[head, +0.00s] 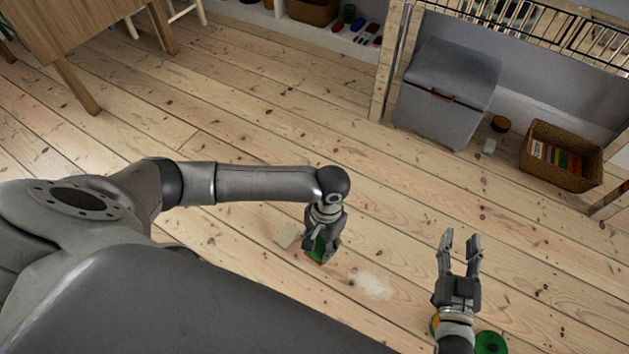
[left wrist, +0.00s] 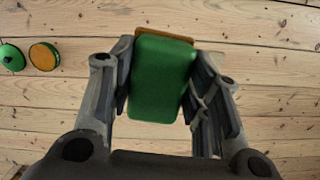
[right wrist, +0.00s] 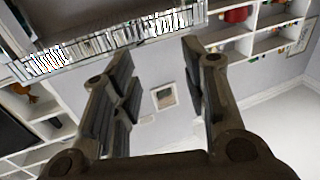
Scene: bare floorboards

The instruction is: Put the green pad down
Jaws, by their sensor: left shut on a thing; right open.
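The green pad (head: 318,247) is a rounded green block, seen largest in the left wrist view (left wrist: 160,82), where an orange-brown layer shows along its far edge. My left gripper (head: 324,242) points down and is shut on the pad, with one finger on each side. The pad is low over the floorboards; I cannot tell whether it touches them. In the head view the fingers hide part of it. My right gripper (head: 460,246) is open and empty, to the right of the left one.
A beige block (head: 287,236) lies beside my left gripper. A pale powdery patch (head: 372,285) marks the floor between the grippers. A green disc (head: 491,342) and an orange-topped round piece (left wrist: 44,56) lie near my right arm. A grey bin (head: 447,95) and wicker basket (head: 560,158) stand behind.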

